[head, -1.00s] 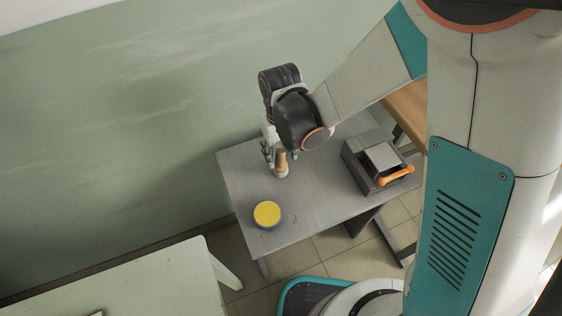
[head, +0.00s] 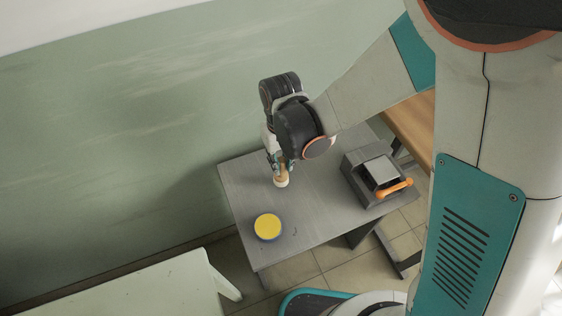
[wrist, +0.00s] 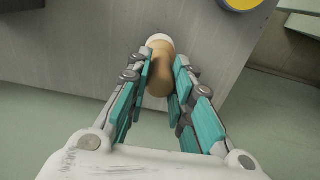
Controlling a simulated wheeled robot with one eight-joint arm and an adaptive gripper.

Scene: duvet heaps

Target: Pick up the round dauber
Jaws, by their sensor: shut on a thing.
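The round dauber has a tan wooden handle and a white round end (head: 281,182). It stands near the back left part of the small grey table (head: 320,215), white end down, seemingly at the tabletop; a gap beneath cannot be made out. My gripper (head: 283,164) is above it, shut on the handle. In the wrist view the handle (wrist: 160,68) lies between the teal finger pads of my gripper (wrist: 163,78), with the white end pointing away. Part of the handle is hidden by the fingers in the head view.
A round yellow-topped tin (head: 268,227) sits near the table's front left edge and also shows in the wrist view (wrist: 243,3). A dark grey box with an orange handle (head: 394,188) stands at the right. A pale table (head: 150,292) is at the lower left; the green wall is close behind.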

